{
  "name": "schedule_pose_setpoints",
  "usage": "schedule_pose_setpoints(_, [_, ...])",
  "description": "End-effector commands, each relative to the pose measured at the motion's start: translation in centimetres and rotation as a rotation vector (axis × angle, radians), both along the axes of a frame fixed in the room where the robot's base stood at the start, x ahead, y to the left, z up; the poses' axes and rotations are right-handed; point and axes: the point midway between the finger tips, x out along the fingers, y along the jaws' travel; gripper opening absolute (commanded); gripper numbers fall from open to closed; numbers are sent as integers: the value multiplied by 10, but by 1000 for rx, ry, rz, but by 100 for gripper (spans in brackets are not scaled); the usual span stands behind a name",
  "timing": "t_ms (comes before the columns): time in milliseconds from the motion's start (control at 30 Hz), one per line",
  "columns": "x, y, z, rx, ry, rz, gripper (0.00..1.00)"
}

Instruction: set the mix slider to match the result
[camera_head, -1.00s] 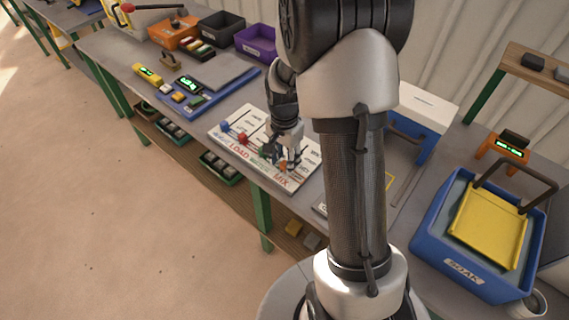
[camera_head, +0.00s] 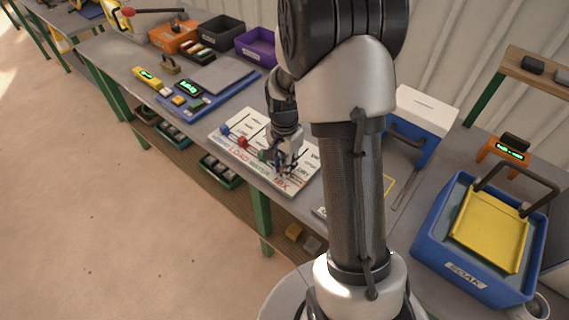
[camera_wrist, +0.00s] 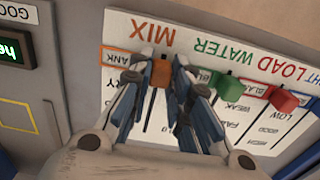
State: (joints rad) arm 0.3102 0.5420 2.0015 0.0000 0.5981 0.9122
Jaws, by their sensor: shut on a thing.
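The slider panel (camera_head: 222,130) is a white board on the bench, with columns lettered MIX, WATER, LOAD and one more. In the wrist view the panel (camera_wrist: 125,30) appears upside down, with the orange mix slider knob (camera_wrist: 161,72) near the lettered edge. My gripper (camera_wrist: 162,68) is shut on this knob, one blue-padded finger on each side. In the head view my gripper (camera_head: 283,168) is over the MIX end of the panel and hides the knob. The green water knob (camera_wrist: 229,87) and red load knob (camera_wrist: 284,100) stand beside it, apart from the fingers.
A blue SOAK tub (camera_head: 430,245) with a yellow basket (camera_head: 490,228) stands at the right. A blue scale-like tray (camera_head: 205,105) with a green display is farther left. Orange (camera_head: 172,38), black and purple bins line the back.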

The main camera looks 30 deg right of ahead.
Motion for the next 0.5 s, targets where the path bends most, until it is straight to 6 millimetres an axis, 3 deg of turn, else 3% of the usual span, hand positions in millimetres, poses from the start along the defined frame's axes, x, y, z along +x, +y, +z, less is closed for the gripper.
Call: schedule_pose_setpoints(500, [2,-4,1,0,0,-1,0])
